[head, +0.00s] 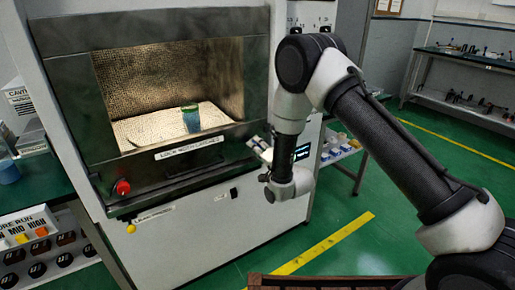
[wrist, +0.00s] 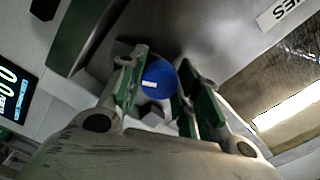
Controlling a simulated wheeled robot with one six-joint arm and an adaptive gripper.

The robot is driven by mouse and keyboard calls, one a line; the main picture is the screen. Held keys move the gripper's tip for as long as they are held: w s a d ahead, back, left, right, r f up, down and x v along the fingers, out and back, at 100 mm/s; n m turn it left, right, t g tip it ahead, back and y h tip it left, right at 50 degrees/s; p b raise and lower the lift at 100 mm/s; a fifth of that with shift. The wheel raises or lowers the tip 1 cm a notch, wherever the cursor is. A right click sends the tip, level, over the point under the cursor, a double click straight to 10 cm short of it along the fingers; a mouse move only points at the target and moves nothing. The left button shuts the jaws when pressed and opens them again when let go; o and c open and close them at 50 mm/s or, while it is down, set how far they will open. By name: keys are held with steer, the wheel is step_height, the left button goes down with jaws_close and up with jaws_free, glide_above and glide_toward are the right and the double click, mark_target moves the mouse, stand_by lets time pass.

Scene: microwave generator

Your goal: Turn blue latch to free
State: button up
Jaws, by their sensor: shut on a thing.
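The blue latch (wrist: 160,76) is a round blue knob with a small white mark on its face. In the wrist view it sits between the two fingers of my gripper (wrist: 163,66), which is shut on it. A grey block-like part shows just below the knob between the fingers. In the head view my gripper (head: 258,148) is at the right end of the microwave generator's front panel, below the window. The blue latch is hidden there behind my gripper.
A red latch (head: 122,187) is at the left end of the panel. A label strip (head: 188,148) reads about locking both latches. A beaker of blue liquid (head: 191,118) stands inside the chamber. A side table (head: 345,152) with small items is on the right. Green floor (head: 350,245) is open in front.

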stand_by(0.3)
steer(key=o, duration=1)
steer(key=shift+o, duration=0.2)
steer(key=shift+s, duration=0.1)
steer(key=v, duration=1.2)
